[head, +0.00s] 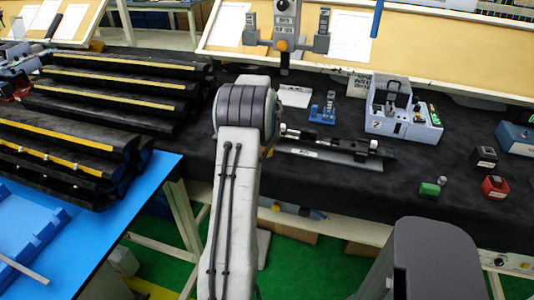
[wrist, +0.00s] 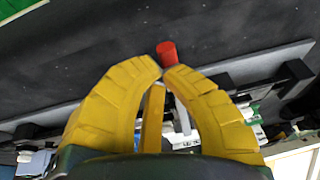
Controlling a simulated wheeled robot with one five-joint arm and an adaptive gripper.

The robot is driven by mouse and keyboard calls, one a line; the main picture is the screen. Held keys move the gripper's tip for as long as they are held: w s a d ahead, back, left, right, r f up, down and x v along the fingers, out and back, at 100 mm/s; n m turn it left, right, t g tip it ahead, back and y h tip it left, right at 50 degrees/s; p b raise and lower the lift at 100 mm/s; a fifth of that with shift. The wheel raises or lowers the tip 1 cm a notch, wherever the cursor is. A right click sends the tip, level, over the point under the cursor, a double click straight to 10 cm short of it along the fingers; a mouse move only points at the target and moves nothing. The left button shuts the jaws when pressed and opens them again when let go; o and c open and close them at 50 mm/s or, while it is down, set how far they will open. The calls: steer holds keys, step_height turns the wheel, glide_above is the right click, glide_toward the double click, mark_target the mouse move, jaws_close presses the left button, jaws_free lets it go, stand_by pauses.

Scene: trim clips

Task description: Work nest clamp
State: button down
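My gripper (wrist: 161,71) shows in the wrist view as two yellow curved fingers with their tips almost together. A red cylindrical tip (wrist: 167,53), which looks like a clamp handle's grip, is just beyond the fingertips and partly behind the right one. I cannot tell whether the fingers hold it. A long grey plate (wrist: 226,67) runs behind the fingers. In the head view my arm hides the gripper and the red tip. A long grey nest plate (head: 330,158) with dark and metal clamp parts (head: 345,145) lies right of my arm.
A white fixture (head: 400,122), a blue bracket (head: 323,108), a green block (head: 429,190) and a red box (head: 495,187) are on the dark table. Black trim parts with yellow strips (head: 105,90) fill the left. Dark tabletop right of the nest is partly clear.

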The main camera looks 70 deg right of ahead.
steer(key=shift+f+b, duration=0.65)
steer(key=shift+b, duration=0.4)
steer(key=shift+r, duration=0.1)
